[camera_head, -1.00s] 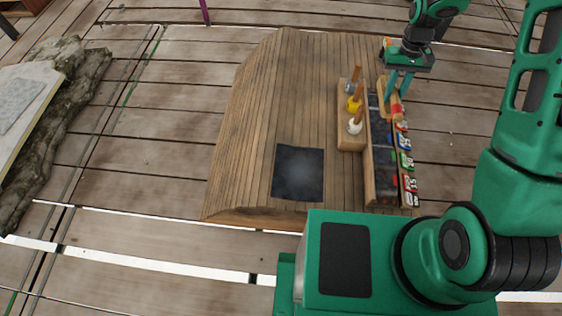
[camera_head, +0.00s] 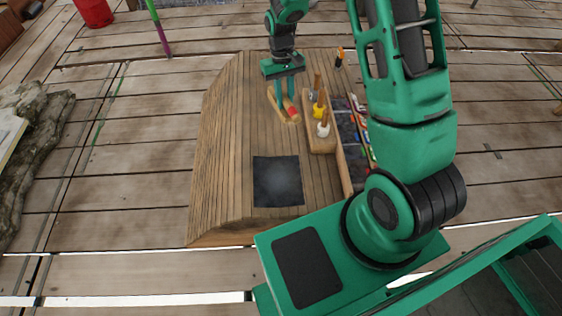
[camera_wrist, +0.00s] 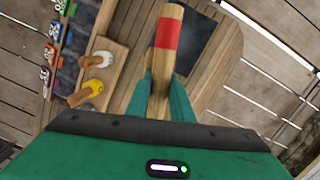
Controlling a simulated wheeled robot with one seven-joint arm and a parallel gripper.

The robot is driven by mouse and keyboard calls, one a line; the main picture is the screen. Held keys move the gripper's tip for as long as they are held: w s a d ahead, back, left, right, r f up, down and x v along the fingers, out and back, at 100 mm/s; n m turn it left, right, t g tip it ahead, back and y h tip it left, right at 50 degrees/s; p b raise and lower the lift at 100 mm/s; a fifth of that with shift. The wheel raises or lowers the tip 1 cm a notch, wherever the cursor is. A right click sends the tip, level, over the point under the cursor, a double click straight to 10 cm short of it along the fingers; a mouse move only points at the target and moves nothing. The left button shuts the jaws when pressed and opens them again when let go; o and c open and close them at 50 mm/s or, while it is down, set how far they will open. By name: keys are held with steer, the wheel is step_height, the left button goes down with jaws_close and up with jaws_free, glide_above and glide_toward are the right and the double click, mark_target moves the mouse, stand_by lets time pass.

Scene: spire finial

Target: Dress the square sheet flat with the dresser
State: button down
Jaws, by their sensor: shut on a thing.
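The dark square sheet (camera_head: 277,182) lies on the wooden bench top, apart from my gripper, and also shows behind the dresser in the wrist view (camera_wrist: 196,40). My gripper (camera_head: 284,92) is shut on the dresser, a wooden bar with a red band (camera_head: 288,107). In the wrist view the two fingers (camera_wrist: 163,85) pinch the dresser (camera_wrist: 167,15) from both sides, with its red-banded end sticking out. The dresser is above the bench, farther back than the sheet. The head view does not show clearly whether it touches the wood.
A wooden block (camera_head: 322,142) holding several handled tools stands right of the sheet. Beside it runs a rack (camera_head: 343,160) with dark compartments and coloured labels. The bench (camera_head: 225,140) left of the sheet is clear. A red bucket (camera_head: 94,11) stands far left.

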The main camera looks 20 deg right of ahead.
steer(key=s+a+f, duration=0.2)
steer(key=s+f, duration=0.1)
steer(key=f, duration=0.5)
steer(key=s+a+f+n, duration=0.1)
steer(key=s+f, duration=0.3)
steer(key=f, duration=0.4)
steer(key=s+a+f, duration=0.3)
steer(key=s+f, duration=0.1)
steer(key=f, duration=0.4)
steer(key=shift+f+n+t+y, duration=0.2)
steer(key=shift+n+t+y, duration=0.1)
steer(key=shift+t, duration=0.1)
steer(key=shift+w+f, duration=0.1)
steer(key=shift+f, duration=1.5)
steer(key=shift+r, duration=2.1)
steer(key=shift+f, duration=0.1)
